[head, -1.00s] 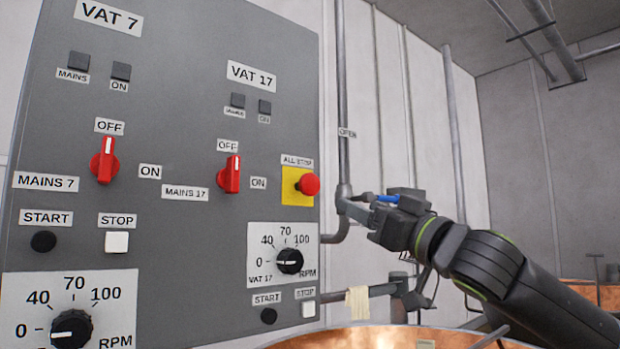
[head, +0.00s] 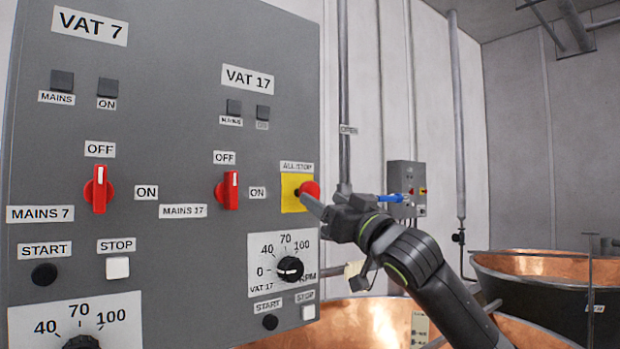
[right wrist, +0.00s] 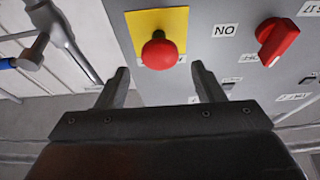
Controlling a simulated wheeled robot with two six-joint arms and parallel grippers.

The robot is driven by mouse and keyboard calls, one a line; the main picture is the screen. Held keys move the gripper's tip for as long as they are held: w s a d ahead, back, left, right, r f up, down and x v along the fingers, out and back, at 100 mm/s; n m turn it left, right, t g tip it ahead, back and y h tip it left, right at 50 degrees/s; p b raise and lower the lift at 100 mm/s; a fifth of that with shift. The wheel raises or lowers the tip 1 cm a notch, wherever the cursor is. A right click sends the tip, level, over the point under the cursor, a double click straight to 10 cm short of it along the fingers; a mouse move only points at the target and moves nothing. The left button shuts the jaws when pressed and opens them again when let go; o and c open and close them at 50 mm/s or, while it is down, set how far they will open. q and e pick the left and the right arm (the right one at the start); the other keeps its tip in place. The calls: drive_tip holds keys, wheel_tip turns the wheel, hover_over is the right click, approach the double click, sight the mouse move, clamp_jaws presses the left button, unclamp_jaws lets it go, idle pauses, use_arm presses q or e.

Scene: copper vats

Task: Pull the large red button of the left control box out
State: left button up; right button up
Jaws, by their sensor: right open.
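The large red button (head: 311,188) stands out from a yellow plate (head: 290,194) under the ALL STOP label, at the right edge of the big grey control box (head: 180,120). My right gripper (head: 318,208) is just below and in front of the button, its tips partly overlapping it in the head view. In the right wrist view the fingers (right wrist: 160,72) are open and spread, with nothing between them. The red button (right wrist: 160,50) lies ahead, roughly centred between the tips. Contact with the button does not show. My left gripper is not in view.
Red rotary switches (head: 228,190) and a black RPM knob (head: 290,268) sit near the button on the panel. A vertical pipe (head: 343,100) runs beside the box. Copper vats (head: 540,266) stand below and right. A smaller control box (head: 405,176) is farther back.

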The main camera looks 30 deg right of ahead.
sight(313, 191)
drive_tip(key=p+x, duration=0.2)
drive_tip(key=x, duration=0.2)
drive_tip(key=shift+w+r, duration=0.25)
drive_tip(key=shift+w, duration=0.05)
drive_tip(key=shift+w+a+r+p, duration=0.1)
drive_tip(key=shift+w+p, duration=0.4)
drive_tip(key=shift+w, duration=0.1)
